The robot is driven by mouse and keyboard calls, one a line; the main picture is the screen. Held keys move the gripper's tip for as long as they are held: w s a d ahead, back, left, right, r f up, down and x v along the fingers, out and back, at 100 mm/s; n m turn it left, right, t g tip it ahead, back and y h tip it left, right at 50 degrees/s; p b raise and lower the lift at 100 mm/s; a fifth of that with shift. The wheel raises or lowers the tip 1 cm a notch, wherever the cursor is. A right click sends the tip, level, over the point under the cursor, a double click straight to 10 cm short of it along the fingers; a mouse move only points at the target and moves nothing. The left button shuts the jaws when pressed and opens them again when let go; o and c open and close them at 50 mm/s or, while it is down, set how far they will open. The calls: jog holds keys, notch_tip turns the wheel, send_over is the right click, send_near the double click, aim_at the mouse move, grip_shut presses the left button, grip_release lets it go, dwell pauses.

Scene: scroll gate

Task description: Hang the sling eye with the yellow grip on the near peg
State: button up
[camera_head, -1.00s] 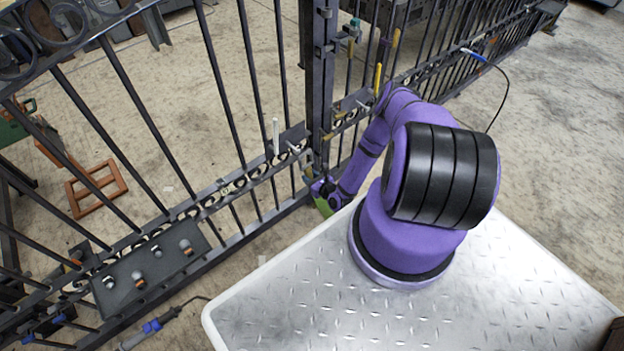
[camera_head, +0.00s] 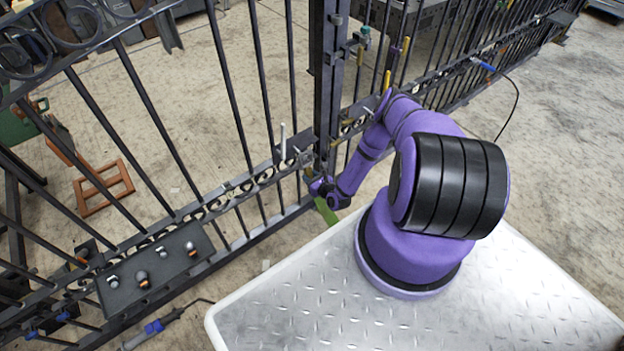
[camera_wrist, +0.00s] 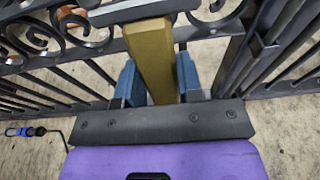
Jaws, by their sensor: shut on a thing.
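In the wrist view my gripper (camera_wrist: 158,78) is shut on a yellow grip (camera_wrist: 153,58), a brass-toned block between its two blue finger pads. In the head view my gripper (camera_head: 320,188) is low beside the gate post, small and partly hidden by my wrist. A green strip (camera_head: 326,211), perhaps the sling, hangs just below it. The sling eye cannot be made out in either view. A pale upright peg (camera_head: 282,141) stands at the gate rail, left of my gripper. I cannot tell whether it is the near peg.
The dark gate post (camera_head: 328,85) and barred gate (camera_head: 235,100) stand close to my arm. Several yellow handles hang right of the post, one here (camera_head: 387,80). A dark shelf (camera_head: 205,247) with knobs is at lower left. A blue-handled tool (camera_head: 153,328) lies below it.

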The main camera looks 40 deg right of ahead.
jog(key=shift+r+x, duration=0.25)
jog(key=shift+x, duration=1)
jog(key=shift+w+f, duration=0.55)
jog(key=shift+w, duration=0.35)
jog(key=o, duration=1.3)
jog(key=shift+f, duration=0.1)
jog(key=shift+o, duration=0.2)
jog(key=f+v, duration=0.2)
jog(key=v, duration=0.8)
jog(key=shift+s, duration=0.65)
